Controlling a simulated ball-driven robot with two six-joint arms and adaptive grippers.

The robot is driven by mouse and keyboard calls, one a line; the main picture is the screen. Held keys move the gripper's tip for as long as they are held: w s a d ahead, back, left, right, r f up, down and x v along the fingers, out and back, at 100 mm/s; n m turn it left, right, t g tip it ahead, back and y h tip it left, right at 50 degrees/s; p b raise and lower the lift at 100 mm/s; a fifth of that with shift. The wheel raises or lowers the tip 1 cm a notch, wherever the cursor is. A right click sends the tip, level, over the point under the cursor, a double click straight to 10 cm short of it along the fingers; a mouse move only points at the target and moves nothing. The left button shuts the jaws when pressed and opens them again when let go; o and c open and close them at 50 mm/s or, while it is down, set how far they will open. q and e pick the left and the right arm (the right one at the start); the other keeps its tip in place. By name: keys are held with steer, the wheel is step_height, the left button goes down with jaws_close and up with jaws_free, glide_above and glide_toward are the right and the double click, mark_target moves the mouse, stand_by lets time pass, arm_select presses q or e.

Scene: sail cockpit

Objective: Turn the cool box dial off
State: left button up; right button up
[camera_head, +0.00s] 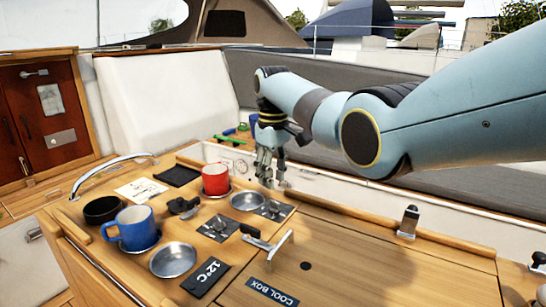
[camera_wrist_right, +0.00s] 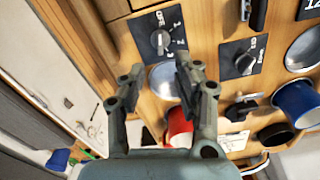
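Two dials sit on dark plates on the wooden counter. One dial (camera_head: 273,207) is nearer my right gripper; in the right wrist view this dial (camera_wrist_right: 160,40) has numbers around it. The other dial (camera_head: 217,227) is further left; it also shows in the wrist view (camera_wrist_right: 244,63). I cannot tell for certain which one belongs to the cool box. A "COOL BOX" label (camera_head: 272,292) lies on the wooden lid (camera_head: 350,268), near a "12°C" display (camera_head: 206,278). My right gripper (camera_head: 271,182) is open and empty, above the counter's far edge, apart from both dials.
Metal bowls (camera_head: 173,260) (camera_head: 248,201), a blue mug (camera_head: 133,228), a red mug (camera_head: 215,180) and a dark bowl (camera_head: 103,209) stand around the dials. A latch (camera_head: 268,245) rises at the lid's corner. A curved metal rail (camera_head: 112,166) is at the left. The lid is largely clear.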

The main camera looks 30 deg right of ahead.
mark_target(273, 200)
step_height(273, 200, up, 6)
steer(key=shift+f, duration=0.25)
steer(key=shift+f, duration=0.1)
stand_by(0.4)
